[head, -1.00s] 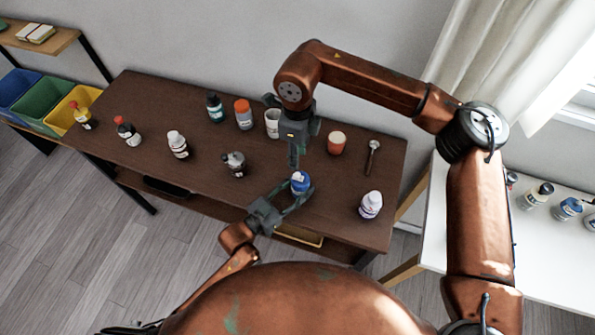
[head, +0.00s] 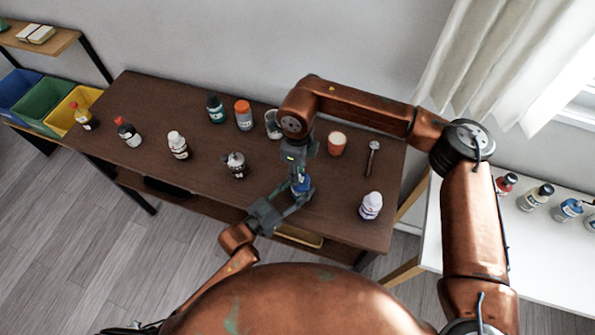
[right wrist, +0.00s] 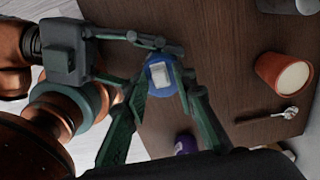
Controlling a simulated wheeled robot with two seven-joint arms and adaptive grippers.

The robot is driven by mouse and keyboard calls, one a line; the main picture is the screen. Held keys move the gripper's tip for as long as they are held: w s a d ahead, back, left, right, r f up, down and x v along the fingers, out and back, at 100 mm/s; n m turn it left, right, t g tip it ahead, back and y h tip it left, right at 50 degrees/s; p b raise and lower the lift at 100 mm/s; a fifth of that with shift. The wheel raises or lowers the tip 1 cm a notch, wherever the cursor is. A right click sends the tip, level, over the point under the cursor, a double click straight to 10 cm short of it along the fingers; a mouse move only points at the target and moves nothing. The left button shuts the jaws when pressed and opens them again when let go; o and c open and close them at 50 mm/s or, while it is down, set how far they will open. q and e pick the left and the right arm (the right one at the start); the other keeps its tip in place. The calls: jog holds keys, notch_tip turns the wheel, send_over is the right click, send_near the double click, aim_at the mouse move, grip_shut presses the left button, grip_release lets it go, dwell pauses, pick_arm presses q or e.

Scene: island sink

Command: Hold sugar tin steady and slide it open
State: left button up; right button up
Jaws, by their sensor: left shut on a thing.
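The tin (head: 302,188), with a blue round top and a pale square on it, stands near the front of the dark brown table. It also shows in the right wrist view (right wrist: 160,76). My left gripper (head: 297,192) reaches in from the front left and is shut on the tin's sides. My right gripper (head: 299,176) points down over the tin from above. In the right wrist view its two fingers (right wrist: 162,88) are apart, one on each side of the blue top. I cannot tell if they touch it. Much of the tin is hidden by the grippers.
A white bottle (head: 371,205) stands to the right. An orange cup (head: 337,144) and a spoon (head: 372,158) are behind on the right. A metal pot (head: 236,165) and several bottles stand to the left. A white table (head: 530,245) is at far right.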

grip_shut()
dwell(0.3)
jog(key=shift+s+d, duration=0.25)
jog(key=shift+d, duration=0.65)
jog(key=shift+o, duration=1.1)
grip_release()
jog(key=shift+a, duration=0.1)
notch_tip(320, 180, up, 12)
